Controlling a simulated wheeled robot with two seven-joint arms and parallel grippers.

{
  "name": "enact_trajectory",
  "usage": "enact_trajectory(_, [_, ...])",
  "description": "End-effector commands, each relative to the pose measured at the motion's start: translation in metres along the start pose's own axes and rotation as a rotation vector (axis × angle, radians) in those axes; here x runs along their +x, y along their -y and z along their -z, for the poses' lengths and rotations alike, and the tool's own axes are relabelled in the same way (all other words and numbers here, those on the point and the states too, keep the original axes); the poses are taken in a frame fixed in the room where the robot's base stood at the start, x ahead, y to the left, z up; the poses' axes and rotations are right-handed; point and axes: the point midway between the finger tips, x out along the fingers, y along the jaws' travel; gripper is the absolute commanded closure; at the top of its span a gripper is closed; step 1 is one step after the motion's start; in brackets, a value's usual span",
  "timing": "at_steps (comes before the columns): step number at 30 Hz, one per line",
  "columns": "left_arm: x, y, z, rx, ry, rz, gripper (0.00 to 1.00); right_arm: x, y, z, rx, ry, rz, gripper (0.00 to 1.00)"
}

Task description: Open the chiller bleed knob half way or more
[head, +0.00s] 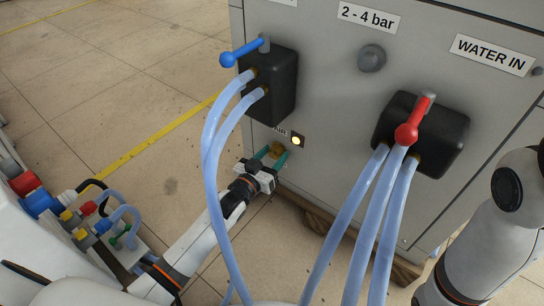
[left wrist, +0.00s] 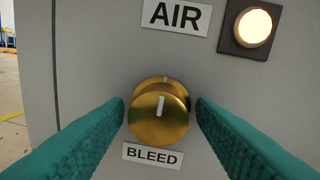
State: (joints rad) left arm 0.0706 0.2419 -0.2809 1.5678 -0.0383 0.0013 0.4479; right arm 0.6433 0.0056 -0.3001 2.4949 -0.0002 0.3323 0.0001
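The bleed knob (left wrist: 159,116) is a round brass knob with a white mark pointing up, on the grey cabinet face above a label (left wrist: 153,156) reading BLEED. In the head view the knob (head: 277,149) is small and partly hidden by my left gripper. My left gripper (head: 274,158) is at the cabinet's lower left. In the left wrist view its green fingers (left wrist: 160,112) stand apart on both sides of the knob, with narrow gaps beside it. My right gripper is not in view; only my right arm shows at the right.
An AIR label (left wrist: 177,16) and a lit lamp (left wrist: 252,27) are above the knob. A black block with a blue lever (head: 243,52) and pale blue hoses (head: 212,150) hang close above my left arm. A red lever (head: 407,133) is at the right. Floor is open at left.

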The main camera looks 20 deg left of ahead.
Motion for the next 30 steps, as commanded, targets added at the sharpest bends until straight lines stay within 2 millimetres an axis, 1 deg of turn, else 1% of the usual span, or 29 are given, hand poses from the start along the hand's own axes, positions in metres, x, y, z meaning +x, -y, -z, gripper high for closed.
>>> enact_trajectory(1, [0.0, 0.0, 0.0, 0.0, 0.0, 0.0, 0.57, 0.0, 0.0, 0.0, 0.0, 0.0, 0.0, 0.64])
enact_trajectory(6, [0.0, -0.001, 0.0, 0.001, 0.0, -0.001, 0.84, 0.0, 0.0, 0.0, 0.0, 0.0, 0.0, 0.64])
enact_trajectory(20, [0.0, -0.001, -0.002, 0.03, 0.003, -0.002, 0.85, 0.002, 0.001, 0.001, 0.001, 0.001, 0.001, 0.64])
enact_trajectory(26, [0.001, -0.001, -0.003, 0.126, 0.01, -0.002, 0.85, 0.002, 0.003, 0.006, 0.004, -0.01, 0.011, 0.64])
enact_trajectory(28, [0.001, -0.001, -0.003, 0.177, 0.012, -0.002, 0.85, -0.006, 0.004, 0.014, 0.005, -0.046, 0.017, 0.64])
enact_trajectory(30, [0.001, -0.001, -0.003, 0.235, 0.017, -0.001, 0.85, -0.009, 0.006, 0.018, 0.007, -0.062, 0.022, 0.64])
